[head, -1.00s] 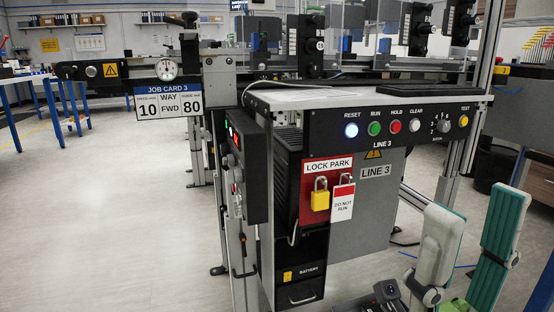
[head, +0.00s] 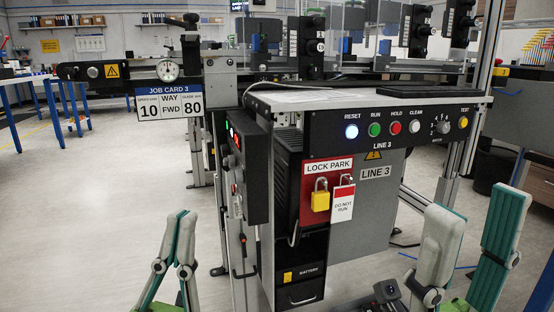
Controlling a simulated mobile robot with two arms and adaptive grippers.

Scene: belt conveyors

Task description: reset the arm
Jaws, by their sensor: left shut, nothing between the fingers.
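My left gripper (head: 182,216) stands at the lower left, its fingers pointing up and their tips together, with nothing between them. It is over the floor, left of the line 3 cabinet (head: 377,205) and well apart from it. My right gripper (head: 479,203) is at the lower right, in front of the cabinet's right side. Its two green-and-grey fingers are spread apart and the gap between them is empty. The lower parts of both grippers run out of the picture.
A control panel (head: 425,125) has a lit RESET button (head: 351,131). Below are a yellow padlock (head: 320,201) and a DO NOT RUN tag (head: 342,208). A side box (head: 256,175) juts out left. The job card sign (head: 168,103) hangs behind. Floor on the left is clear.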

